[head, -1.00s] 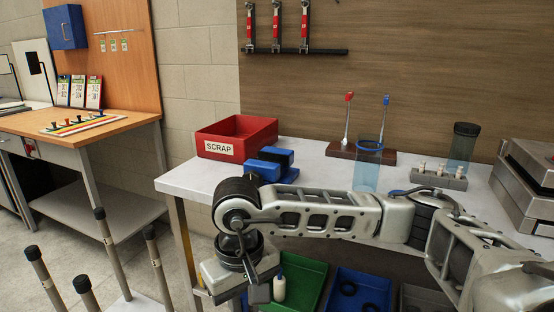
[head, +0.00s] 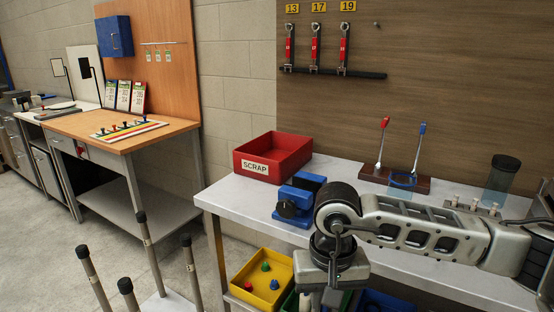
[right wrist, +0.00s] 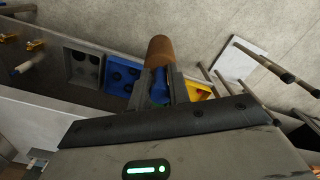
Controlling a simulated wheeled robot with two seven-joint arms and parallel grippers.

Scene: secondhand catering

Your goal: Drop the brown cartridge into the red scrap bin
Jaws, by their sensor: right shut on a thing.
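The red scrap bin (head: 287,160), labelled SCRAP, stands on the back left of the white workbench (head: 235,195) in the head view. My right arm comes in from the right. My right gripper (right wrist: 160,88) points down in front of the bench, to the right of and nearer than the bin; its fingertips are cut off by the head view's lower edge. In the right wrist view it is shut on the brown cartridge (right wrist: 160,49), whose rounded brown end sticks out beyond the fingers. The cartridge cannot be made out in the head view. My left gripper is not in view.
A blue device (head: 296,205) with a black knob sits in front of the scrap bin. A wooden stand (head: 395,180) with red and blue rods is to the right. A yellow bin (head: 245,280) with small pieces lies below the bench. Posts (head: 92,280) stand at lower left.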

